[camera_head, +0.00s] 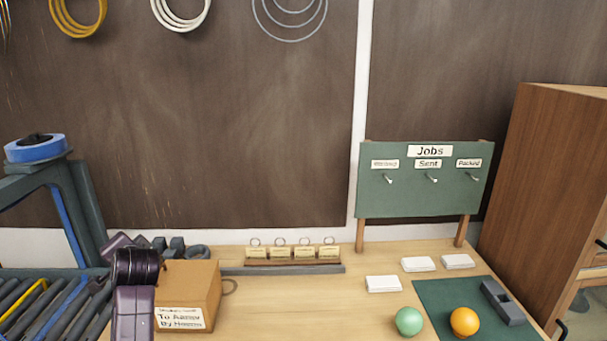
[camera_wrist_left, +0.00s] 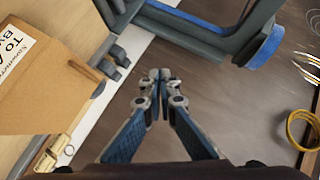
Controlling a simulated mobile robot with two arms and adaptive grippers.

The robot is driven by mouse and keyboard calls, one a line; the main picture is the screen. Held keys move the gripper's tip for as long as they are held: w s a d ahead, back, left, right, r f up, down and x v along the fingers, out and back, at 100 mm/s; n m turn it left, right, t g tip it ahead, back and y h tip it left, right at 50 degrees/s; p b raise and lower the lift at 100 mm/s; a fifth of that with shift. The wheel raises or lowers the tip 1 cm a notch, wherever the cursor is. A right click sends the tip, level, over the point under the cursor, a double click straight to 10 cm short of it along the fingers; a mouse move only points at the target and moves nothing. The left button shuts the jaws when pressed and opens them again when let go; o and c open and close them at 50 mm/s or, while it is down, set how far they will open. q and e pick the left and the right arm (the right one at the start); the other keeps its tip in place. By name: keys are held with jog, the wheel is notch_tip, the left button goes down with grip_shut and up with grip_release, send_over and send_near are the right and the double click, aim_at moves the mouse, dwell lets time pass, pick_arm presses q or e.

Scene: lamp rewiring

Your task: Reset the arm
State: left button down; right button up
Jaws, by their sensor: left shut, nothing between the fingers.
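My left gripper (camera_wrist_left: 158,80) shows in the left wrist view with its two fingertips together and nothing between them. It is in front of the dark brown back wall (camera_wrist_left: 225,110), clear of the cardboard box (camera_wrist_left: 60,65). In the head view the purple-grey links of my left arm rise at the lower left, in front of the left edge of the cardboard box (camera_head: 188,290). The left fingers cannot be made out there. My right arm and gripper are in neither view.
A roller stand (camera_head: 90,205) with a blue roll (camera_head: 36,149) is at left. Tagged rings stand on a rack (camera_head: 295,266). A green Jobs board (camera_head: 425,180) stands right of them. White cards (camera_head: 383,284), green ball (camera_head: 408,321) and orange ball (camera_head: 464,321) lie at right. The table's middle front is clear.

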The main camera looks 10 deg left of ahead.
pick_arm(q)
jog(key=s+d+f+g+h, duration=0.1)
jog(key=s+d+f+h, duration=0.2)
jog(key=s+d+f, duration=0.55)
jog(key=s+d+f+h, duration=0.3)
jog(key=s+d+f, duration=0.2)
jog(key=d+f, duration=0.65)
jog(key=s+d+f+g+h, duration=0.2)
jog(key=s+d+f+h, duration=0.1)
jog(key=s+d, duration=0.6)
jog(key=s+d+f+g+h, duration=0.2)
jog(key=s+d+f, duration=0.1)
jog(key=s+d, duration=0.55)
jog(key=s+a+f+g+b, duration=0.1)
jog(key=s+f+b, duration=0.1)
jog(key=f, duration=1.4)
jog(key=s+a+f+b, duration=0.1)
jog(key=s+f+b, duration=0.15)
jog(key=f, duration=1.35)
jog(key=s+a+f+g+b, duration=0.1)
jog(key=s+a+f+b, duration=0.1)
jog(key=s+f, duration=1.4)
jog(key=shift+s+a+f, duration=0.25)
jog(key=shift+a+f, duration=0.1)
jog(key=shift+f, duration=0.35)
